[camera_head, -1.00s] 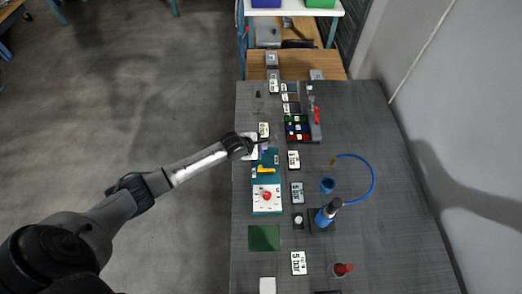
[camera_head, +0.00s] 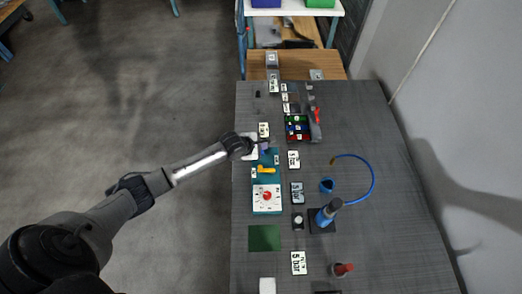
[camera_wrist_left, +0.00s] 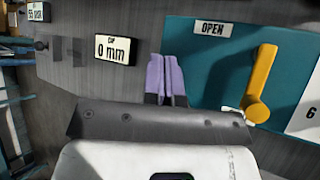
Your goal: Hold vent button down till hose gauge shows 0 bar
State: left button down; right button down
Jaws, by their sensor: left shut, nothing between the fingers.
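A round pale button (camera_head: 298,219) sits on a small dark block right of the teal panel (camera_head: 256,180); I cannot tell if it is the vent button. Pale displays stand near it: one above (camera_head: 297,193), one farther up (camera_head: 294,160), and one below (camera_head: 298,263) that seems to read 5 bar. Which is the hose gauge is unclear. A blue hose (camera_head: 373,180) curves on the table at the right. My left gripper (camera_head: 264,147) is at the panel's far end, away from the button. In the left wrist view its lilac fingers (camera_wrist_left: 166,77) are together and empty.
The teal panel carries a yellow lever (camera_wrist_left: 262,86) and a red knob (camera_head: 267,196). A display reading 0 mm (camera_wrist_left: 115,50) stands beside my fingers. A blue cylinder (camera_head: 326,215) and a red-capped item (camera_head: 343,269) stand at the right. The table's right side is mostly clear.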

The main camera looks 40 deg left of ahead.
pick_arm(q)
jog(key=shift+f, duration=0.15)
jog(key=shift+f, duration=0.25)
jog(key=shift+f, duration=0.55)
dwell(1.0)
dwell(0.6)
dwell(0.9)
dwell(0.8)
